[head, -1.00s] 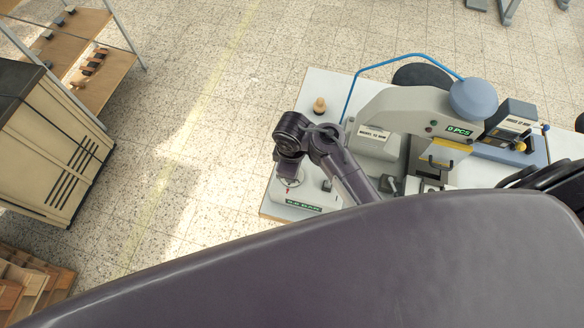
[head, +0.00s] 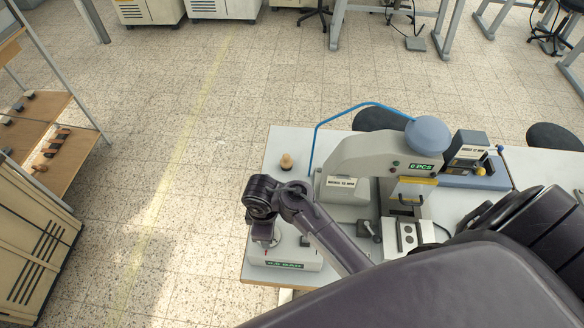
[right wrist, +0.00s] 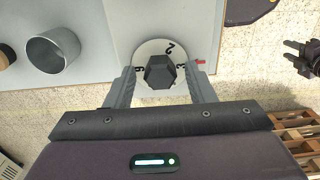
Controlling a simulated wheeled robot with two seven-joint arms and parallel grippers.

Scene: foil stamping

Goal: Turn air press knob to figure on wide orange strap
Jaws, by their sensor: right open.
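The air press knob is a dark faceted knob (right wrist: 160,72) on a white round dial with black figures. A 2 shows at the dial's top in the right wrist view; the other figures are partly covered. A red pointer (right wrist: 200,61) sits at the dial's right edge. My right gripper (right wrist: 160,88) is open, its fingers on either side of the dial, with gaps to the knob. In the head view my right gripper (head: 264,238) is over the white dial unit at the table corner. A dark jawed shape, probably my left gripper (right wrist: 300,58), is at the right wrist view's right edge; its jaws are unclear. No orange strap shows.
The stamping press (head: 385,150) with a "0 PCS" display stands right of the dial unit. A grey cup (right wrist: 53,50) is left of the dial in the wrist view. Open floor lies left of the table.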

